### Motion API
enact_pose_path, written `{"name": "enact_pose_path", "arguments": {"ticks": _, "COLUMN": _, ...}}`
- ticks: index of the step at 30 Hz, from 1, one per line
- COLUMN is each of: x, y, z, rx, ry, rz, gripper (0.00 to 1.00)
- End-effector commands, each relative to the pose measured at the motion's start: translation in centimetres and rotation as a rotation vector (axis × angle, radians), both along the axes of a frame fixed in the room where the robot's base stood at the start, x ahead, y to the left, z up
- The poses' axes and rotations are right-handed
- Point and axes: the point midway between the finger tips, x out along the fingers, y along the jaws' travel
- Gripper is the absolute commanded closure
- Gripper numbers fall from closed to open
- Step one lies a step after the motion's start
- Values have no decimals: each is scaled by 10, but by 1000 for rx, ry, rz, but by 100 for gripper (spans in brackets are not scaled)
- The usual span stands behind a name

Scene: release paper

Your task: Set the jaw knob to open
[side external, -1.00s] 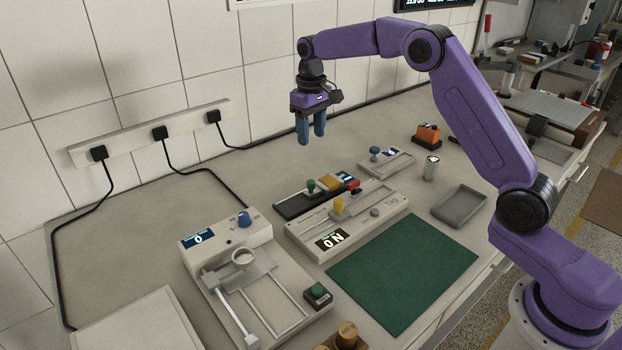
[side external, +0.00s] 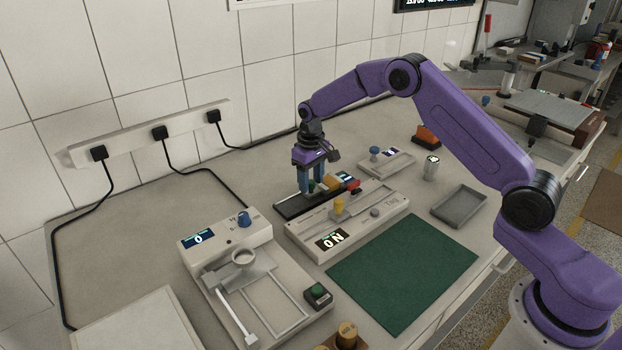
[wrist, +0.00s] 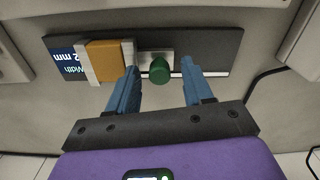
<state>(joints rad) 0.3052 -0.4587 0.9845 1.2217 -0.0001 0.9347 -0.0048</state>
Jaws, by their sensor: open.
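The jaw fixture is a long black base (wrist: 220,52) with a green knob (wrist: 160,70) on a pale slide, an orange block (wrist: 104,62) between pale plates, and a blue display (wrist: 68,63) that seems to read "Width" and "2 mm", upside down in the wrist view. In the side view, the green knob (side external: 312,187) is partly hidden by my fingers. My gripper (wrist: 159,74) is open, with one blue finger on each side of the green knob. I see gaps between the knob and both fingers. My gripper also shows low over the fixture in the side view (side external: 311,188).
A white device (side external: 372,226) with a yellow knob and an "ON" display stands just in front. A smaller device with a blue knob (side external: 375,150) lies to the right. A green mat (side external: 402,272) and grey tray (side external: 459,206) lie nearer the front edge.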

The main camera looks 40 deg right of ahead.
Motion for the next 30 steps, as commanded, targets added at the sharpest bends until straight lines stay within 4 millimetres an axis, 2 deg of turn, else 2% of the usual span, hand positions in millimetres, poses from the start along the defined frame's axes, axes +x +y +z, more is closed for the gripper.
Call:
{"name": "enact_pose_path", "arguments": {"ticks": 7, "x": 0, "y": 0, "z": -1, "rx": 0, "ry": 0, "rz": 0, "gripper": 49}}
{"name": "enact_pose_path", "arguments": {"ticks": 9, "x": 0, "y": 0, "z": 0, "rx": 0, "ry": 0, "rz": 0, "gripper": 72}}
{"name": "enact_pose_path", "arguments": {"ticks": 12, "x": 0, "y": 0, "z": 0, "rx": 0, "ry": 0, "rz": 0, "gripper": 100}}
{"name": "enact_pose_path", "arguments": {"ticks": 17, "x": 0, "y": 1, "z": 0, "rx": 0, "ry": 1, "rz": 0, "gripper": 100}}
{"name": "enact_pose_path", "arguments": {"ticks": 25, "x": 0, "y": 30, "z": 0, "rx": 0, "ry": 1, "rz": 1, "gripper": 100}}
{"name": "enact_pose_path", "arguments": {"ticks": 30, "x": 0, "y": 33, "z": 0, "rx": 2, "ry": 0, "rz": -1, "gripper": 100}}
